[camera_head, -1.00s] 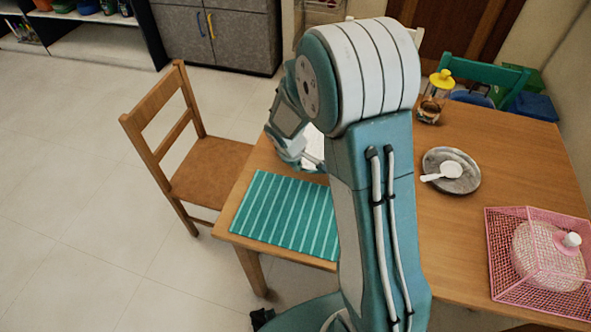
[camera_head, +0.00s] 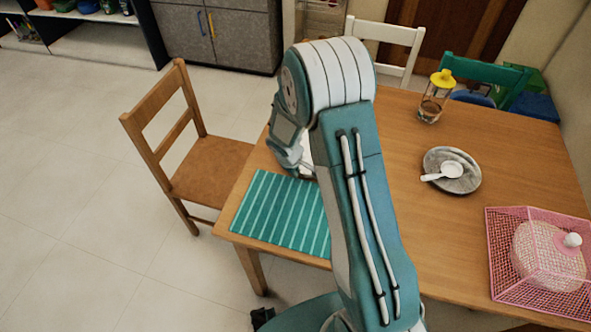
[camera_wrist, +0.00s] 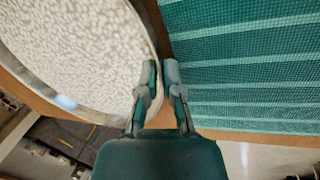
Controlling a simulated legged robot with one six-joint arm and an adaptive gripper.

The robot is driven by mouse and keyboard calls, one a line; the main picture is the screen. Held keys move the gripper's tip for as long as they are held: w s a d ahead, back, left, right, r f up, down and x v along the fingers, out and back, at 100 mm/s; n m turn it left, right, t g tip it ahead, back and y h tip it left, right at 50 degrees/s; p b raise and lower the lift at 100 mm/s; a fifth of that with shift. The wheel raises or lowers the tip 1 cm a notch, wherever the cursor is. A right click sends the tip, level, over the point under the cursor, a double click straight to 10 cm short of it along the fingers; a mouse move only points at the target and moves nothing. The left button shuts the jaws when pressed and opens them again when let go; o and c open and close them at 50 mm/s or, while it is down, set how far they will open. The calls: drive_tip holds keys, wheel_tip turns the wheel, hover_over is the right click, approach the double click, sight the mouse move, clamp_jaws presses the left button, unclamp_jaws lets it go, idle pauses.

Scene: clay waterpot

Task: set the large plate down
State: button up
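The large plate, pale with a mottled white face and a grey rim, fills the left of the wrist view (camera_wrist: 75,50). In the head view only a white sliver of it (camera_head: 306,153) shows beside my arm. My gripper (camera_wrist: 160,72) has its fingers close together at the plate's right rim, one on each side, and seems shut on it. In the head view the fingertips are hidden behind my arm. The green striped placemat (camera_head: 275,215) lies at the table's left corner; it is right of the fingers in the wrist view (camera_wrist: 240,60). I cannot tell whether the plate touches the table.
The wooden table (camera_head: 510,140) carries a grey plate (camera_head: 437,158) with a white ladle (camera_head: 450,171), a yellow-topped jar (camera_head: 432,95) and a pink mesh cover (camera_head: 535,265). A wooden chair (camera_head: 200,165) stands at the left.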

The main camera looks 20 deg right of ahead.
drive_tip(key=shift+o, duration=1.2)
drive_tip(key=s+a+r+m+t, duration=0.1)
drive_tip(key=s+r, duration=0.3)
drive_tip(key=r, duration=0.5)
drive_tip(key=s+r+m, duration=0.2)
drive_tip(key=s+r, duration=0.2)
drive_tip(key=r, duration=0.5)
drive_tip(key=s+a+r+m+t, duration=0.1)
drive_tip(key=s+r, duration=0.3)
drive_tip(key=r, duration=0.4)
drive_tip(key=s+r+m+t+y, duration=0.1)
drive_tip(key=s+r+m, duration=0.3)
drive_tip(key=s, duration=1)
drive_tip(key=shift+s+a+r+t+y, duration=0.3)
drive_tip(key=shift+r+y, duration=0.4)
drive_tip(key=shift+r, duration=0.55)
drive_tip(key=shift+w, duration=0.1)
